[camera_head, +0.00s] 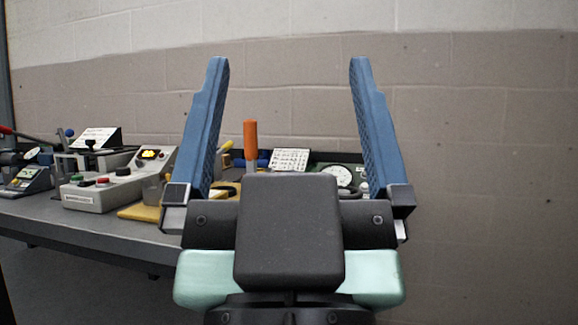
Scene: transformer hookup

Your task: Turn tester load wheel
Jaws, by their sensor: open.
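My gripper (288,65) is open and empty in the head view, its two blue fingers spread wide and pointing up in front of the wall. It is nearer to me than the bench. A round white dial (341,176) shows between the fingers, partly hidden by the gripper. I cannot tell which part is the tester load wheel; it may be hidden behind my gripper.
The grey bench (90,233) runs along the wall. An upright orange handle (250,139) and a white card (290,160) stand behind my gripper. A yellow board (140,212) lies by the control box. More devices (27,180) crowd the left end. The wall at right is bare.

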